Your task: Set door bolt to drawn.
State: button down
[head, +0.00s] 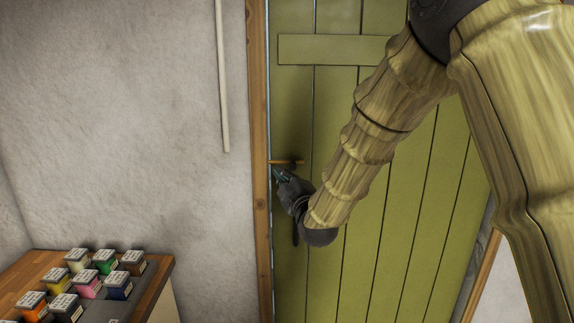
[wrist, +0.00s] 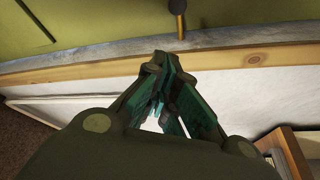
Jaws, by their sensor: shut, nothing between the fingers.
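The door bolt (head: 287,162) is a thin brass-coloured bar lying level near the left edge of the green plank door (head: 340,100). In the wrist view a brass rod with a dark end (wrist: 179,8) shows at the top, beyond my fingertips. My gripper (head: 277,174) is just below the bolt at the door's left edge. In the wrist view my gripper (wrist: 160,62) has its fingertips together, with nothing between them. A small gap shows between the fingertips and the rod in the picture; I cannot tell the depth. My gripper hides part of the door.
A wooden door frame post (head: 262,200) runs up left of the door, beside a pale wall (head: 120,120). A white pipe (head: 222,80) hangs on the wall. A wooden-topped cabinet (head: 30,265) with several small coloured boxes (head: 87,285) stands at lower left.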

aim_at(282, 163)
jog(key=w+p, duration=0.6)
jog(key=w, duration=0.3)
jog(key=shift+w+a+f+p, duration=0.2)
jog(key=shift+w+f+p, duration=0.05)
jog(key=shift+w+p, duration=0.05)
dwell(0.3)
jog(key=shift+d, duration=0.15)
jog(key=d+b, duration=0.4)
jog(key=shift+d, duration=0.45)
